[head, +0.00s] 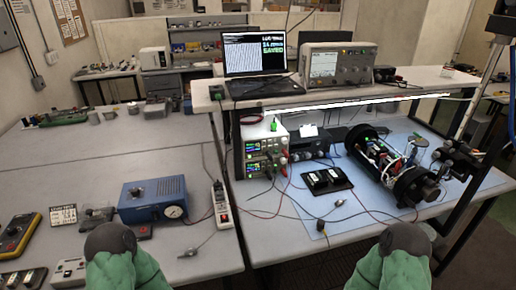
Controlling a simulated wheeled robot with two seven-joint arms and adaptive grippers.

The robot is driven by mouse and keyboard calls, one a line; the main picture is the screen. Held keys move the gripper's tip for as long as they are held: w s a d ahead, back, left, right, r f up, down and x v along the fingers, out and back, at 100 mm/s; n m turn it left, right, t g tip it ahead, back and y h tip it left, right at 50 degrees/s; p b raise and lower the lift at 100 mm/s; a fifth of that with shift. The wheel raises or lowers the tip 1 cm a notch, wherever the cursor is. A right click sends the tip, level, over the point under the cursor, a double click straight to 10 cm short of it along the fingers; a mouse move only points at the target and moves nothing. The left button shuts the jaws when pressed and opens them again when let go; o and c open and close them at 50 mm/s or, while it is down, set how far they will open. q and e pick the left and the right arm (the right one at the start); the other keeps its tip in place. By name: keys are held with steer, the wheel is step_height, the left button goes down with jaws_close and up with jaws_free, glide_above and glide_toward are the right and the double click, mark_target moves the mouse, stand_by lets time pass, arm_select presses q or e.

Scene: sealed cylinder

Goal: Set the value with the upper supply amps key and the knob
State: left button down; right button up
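Two bench power supplies are stacked under the shelf at the centre. The upper supply (266,145) has a light case, lit displays and a small green item on top. The lower supply (265,166) also has lit displays, with red and black leads at its right side. The amps key and the knob on the upper supply are too small to tell apart. My two green arms with dark rounded ends reach in at the bottom left and bottom right, well short of the supplies. No gripper fingers show.
A black sealed cylinder (391,165) with exposed wiring lies right of the supplies. A black terminal board (327,180) and loose leads lie before them. A blue box with a gauge (153,200) and power strip (221,204) are left. The shelf (215,101) overhangs the supplies.

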stand_by(0.3)
jaws_close()
stand_by(1.2)
